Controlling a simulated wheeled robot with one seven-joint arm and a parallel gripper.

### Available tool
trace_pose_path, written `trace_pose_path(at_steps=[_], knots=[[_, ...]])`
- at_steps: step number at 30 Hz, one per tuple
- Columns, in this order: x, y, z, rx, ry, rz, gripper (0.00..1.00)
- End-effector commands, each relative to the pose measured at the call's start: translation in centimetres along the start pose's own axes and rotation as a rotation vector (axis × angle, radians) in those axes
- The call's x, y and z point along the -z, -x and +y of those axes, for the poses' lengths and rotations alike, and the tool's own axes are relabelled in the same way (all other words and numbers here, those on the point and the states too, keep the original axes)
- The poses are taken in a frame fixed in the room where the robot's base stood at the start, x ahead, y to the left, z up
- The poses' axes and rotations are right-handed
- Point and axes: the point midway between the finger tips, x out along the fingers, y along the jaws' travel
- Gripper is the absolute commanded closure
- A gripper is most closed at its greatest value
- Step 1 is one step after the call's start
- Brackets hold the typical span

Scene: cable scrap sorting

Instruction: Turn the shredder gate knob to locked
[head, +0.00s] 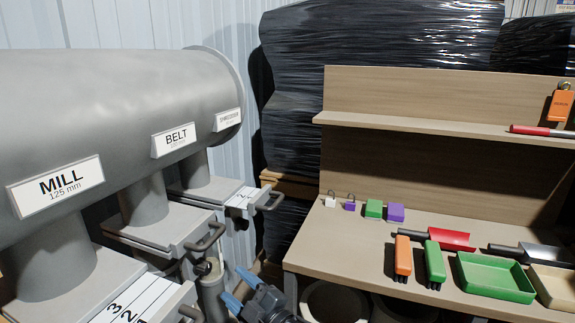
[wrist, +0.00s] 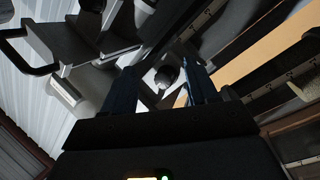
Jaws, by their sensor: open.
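The third, farthest duct label (head: 227,120) is too small to read surely; it may say shredder. Its slide gate (head: 215,194) has a white numbered scale and a bent grey handle (head: 270,199). My gripper (head: 240,291), with blue fingers, is low in the head view, below and in front of that gate. In the wrist view my gripper (wrist: 161,90) is open, its fingers spread apart. A dark round knob-like part (wrist: 167,76) shows between them, with no clear contact. I cannot tell whether it is the gate knob, or its setting.
The mill gate (head: 75,285) and belt gate (head: 160,232) with protruding handles are close on the left. A grey cylinder (head: 211,287) stands beside my gripper. A wooden bench (head: 345,245) with brushes, scoops and trays is on the right. Black wrapped stacks (head: 290,130) stand behind.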

Motion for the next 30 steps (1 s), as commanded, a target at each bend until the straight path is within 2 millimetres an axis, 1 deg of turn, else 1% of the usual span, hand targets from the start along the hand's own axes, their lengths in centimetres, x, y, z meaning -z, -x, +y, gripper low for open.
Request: trace_pose_path(at_steps=[1, 3, 5, 8, 11, 12, 14, 20, 21, 23, 24, 26, 27, 29, 30], knots=[[1.0, 1.2, -1.6, -0.025, -0.065, -0.001, 0.42], [2.3, 2.7, -2.9, -0.064, -0.147, -0.004, 0.42], [3.2, 4.2, -3.9, -0.097, -0.214, -0.010, 0.42], [4.5, 6.9, -5.3, -0.153, -0.319, -0.029, 0.42], [5.5, 10.0, -6.5, -0.209, -0.418, -0.056, 0.42], [5.8, 11.3, -6.9, -0.231, -0.456, -0.068, 0.42], [6.3, 13.4, -7.4, -0.265, -0.509, -0.088, 0.42], [7.6, 21.0, -8.7, -0.371, -0.663, -0.174, 0.42], [7.8, 22.6, -8.8, -0.392, -0.689, -0.193, 0.42], [8.2, 25.2, -8.9, -0.422, -0.724, -0.222, 0.42], [8.5, 26.9, -9.0, -0.441, -0.747, -0.242, 0.42], [9.0, 29.5, -9.1, -0.468, -0.777, -0.274, 0.42], [9.3, 31.2, -9.1, -0.485, -0.794, -0.297, 0.42], [9.8, 33.9, -9.0, -0.510, -0.819, -0.330, 0.42], [10.2, 35.6, -8.9, -0.525, -0.832, -0.353, 0.42]])
